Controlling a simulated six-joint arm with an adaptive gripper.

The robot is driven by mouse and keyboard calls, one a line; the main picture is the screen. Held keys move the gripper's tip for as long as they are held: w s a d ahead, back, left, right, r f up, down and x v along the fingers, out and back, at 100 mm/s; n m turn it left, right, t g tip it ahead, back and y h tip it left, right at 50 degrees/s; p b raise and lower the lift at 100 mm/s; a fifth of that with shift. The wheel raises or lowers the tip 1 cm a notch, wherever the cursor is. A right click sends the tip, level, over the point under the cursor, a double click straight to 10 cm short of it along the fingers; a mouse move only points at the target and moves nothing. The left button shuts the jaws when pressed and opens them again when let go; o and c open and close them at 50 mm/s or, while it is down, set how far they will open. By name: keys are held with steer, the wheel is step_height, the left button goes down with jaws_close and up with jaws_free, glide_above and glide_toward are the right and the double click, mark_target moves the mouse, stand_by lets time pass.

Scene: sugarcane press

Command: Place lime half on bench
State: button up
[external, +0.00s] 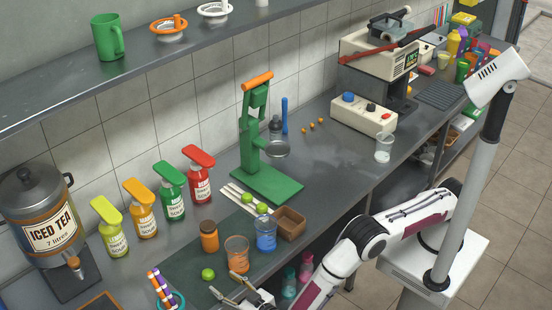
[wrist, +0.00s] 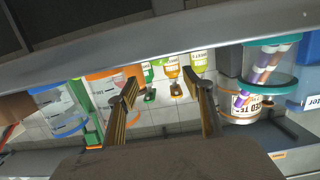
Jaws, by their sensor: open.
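A small green lime piece (external: 208,274) rests on the dark mat (external: 190,262) at the front of the bench (external: 330,180). Two more green lime pieces (external: 247,197) lie on the white strips beside the green press (external: 262,165). Which are halves is too small to tell. My gripper (external: 227,283) is low over the front of the bench, just right of the nearest lime and apart from it. In the wrist view, my gripper (wrist: 163,90) has its fingers spread with nothing held between them.
An orange-rimmed glass (external: 237,254), a blue glass (external: 266,234) and an orange jar (external: 209,236) stand close behind my gripper. A teal cup of striped straws (external: 170,298) is to its left. A brown box (external: 290,223) is to the right. Syrup bottles (external: 172,195) line the wall.

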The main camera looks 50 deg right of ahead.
mark_target(210, 274)
steer(key=shift+w, duration=0.1)
steer(key=shift+w+f, duration=0.25)
steer(key=shift+w, duration=0.95)
steer(key=shift+w+f, duration=0.2)
steer(key=shift+w, duration=0.65)
steer(key=shift+w+f, duration=0.25)
steer(key=shift+w, duration=0.55)
steer(key=shift+w+f, duration=0.2)
steer(key=shift+w, duration=0.65)
steer(key=c, duration=1.1)
steer(key=shift+r, duration=0.15)
steer(key=shift+r, duration=4.9)
